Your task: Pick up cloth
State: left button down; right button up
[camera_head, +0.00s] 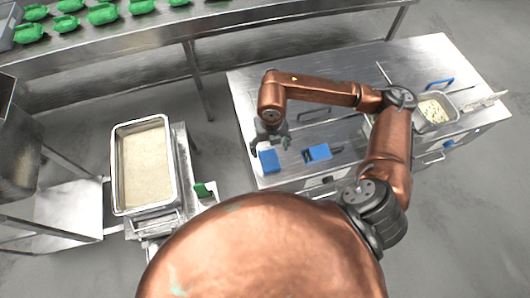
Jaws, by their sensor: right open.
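My right arm reaches in from the right, and its gripper (272,140) points down over the left part of the steel worktop (352,75). The gripper is open; its fingertips are small and partly hidden. A small blue piece (269,161), which may be the cloth, lies just below it near the worktop's left front edge. I cannot tell whether the fingers touch it. A second blue object (318,152) with a dark part lies a little to the right. My left gripper is not in view.
A metal pan of rice (116,165) stands on a stand at left, with a green item (201,190) beside it. A small pan of food (453,107) is at the worktop's right. Several green bundles (103,14) lie on the back table. The worktop's back middle is clear.

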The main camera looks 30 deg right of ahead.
aim_at(269, 159)
jog(key=shift+s+f, duration=0.15)
jog(key=shift+f, duration=0.4)
jog(key=shift+a+f, duration=0.15)
jog(key=shift+f, duration=0.65)
notch_tip(269, 159, down, 4)
jog(key=shift+r+p, duration=0.2)
jog(key=shift+p, duration=0.1)
jog(key=shift+f, duration=0.4)
jog(key=c, duration=0.8)
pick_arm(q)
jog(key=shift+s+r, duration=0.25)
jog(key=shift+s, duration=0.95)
pick_arm(e)
jog(key=c, duration=0.3)
